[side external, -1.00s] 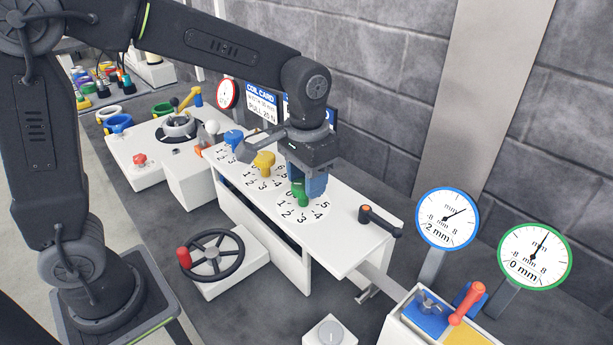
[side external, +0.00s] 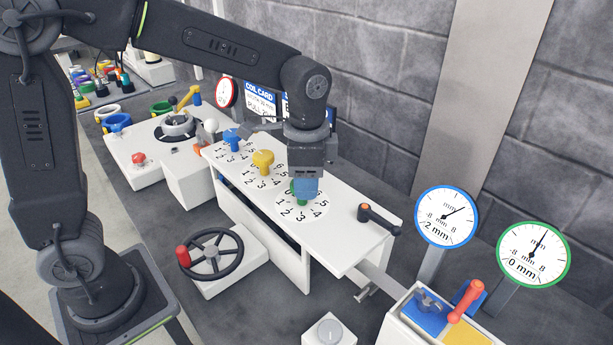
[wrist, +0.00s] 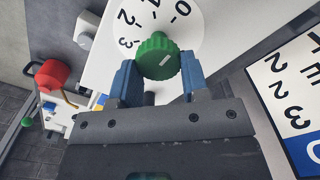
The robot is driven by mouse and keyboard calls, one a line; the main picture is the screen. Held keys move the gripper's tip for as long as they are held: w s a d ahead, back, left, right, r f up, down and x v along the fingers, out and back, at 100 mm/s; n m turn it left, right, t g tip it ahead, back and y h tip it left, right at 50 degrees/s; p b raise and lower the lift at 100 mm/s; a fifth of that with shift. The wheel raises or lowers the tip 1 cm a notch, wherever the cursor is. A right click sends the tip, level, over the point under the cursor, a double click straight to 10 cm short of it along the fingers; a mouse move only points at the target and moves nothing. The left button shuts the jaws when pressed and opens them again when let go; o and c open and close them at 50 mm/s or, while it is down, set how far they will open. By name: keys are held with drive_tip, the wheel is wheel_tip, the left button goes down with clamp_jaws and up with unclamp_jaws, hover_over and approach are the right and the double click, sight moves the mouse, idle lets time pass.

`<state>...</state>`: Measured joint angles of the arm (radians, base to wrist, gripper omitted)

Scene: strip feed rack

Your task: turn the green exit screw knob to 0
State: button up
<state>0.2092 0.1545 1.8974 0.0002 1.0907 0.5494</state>
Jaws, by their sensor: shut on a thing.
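The green exit screw knob (side external: 301,201) stands on a white numbered dial (side external: 318,220) near the right end of the white rack top. My gripper (side external: 304,190) points down over it, its blue fingers hiding most of the knob. In the wrist view the ribbed green knob (wrist: 157,48) sits between the two blue fingers of my gripper (wrist: 160,68), which is shut on it. A short white mark shows on the knob's top. Dial numbers 0 to 3 show beyond it; the rest are hidden. Which number the knob indicates is unclear.
A yellow knob (side external: 263,160) and a blue knob (side external: 232,139) stand on dials to the left. A black crank handle (side external: 380,218) is to the right. The green-rimmed gauge (side external: 534,255) reads 0 mm; the blue-rimmed gauge (side external: 446,216) reads 2 mm.

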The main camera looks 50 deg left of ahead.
idle(0.4)
drive_tip(key=o, duration=0.9)
drive_tip(key=shift+r, duration=0.15)
wheel_tip(320, 180, up, 14)
drive_tip(key=shift+f, duration=0.2)
drive_tip(key=shift+s, duration=0.1)
drive_tip(key=s+a+f+n+t, duration=0.2)
drive_tip(key=s+n, duration=0.1)
drive_tip(key=s, duration=0.2)
drive_tip(key=s+a+f+n+t, duration=0.1)
drive_tip(key=s+a+f+n, duration=0.2)
drive_tip(key=s, duration=0.2)
drive_tip(key=s+a+f+n+t, duration=0.2)
drive_tip(key=s+f, duration=0.1)
drive_tip(key=s, duration=0.2)
drive_tip(key=shift+a+f+n+t, duration=0.2)
drive_tip(key=shift+a+n+t, duration=0.1)
drive_tip(key=shift+a+n, duration=0.1)
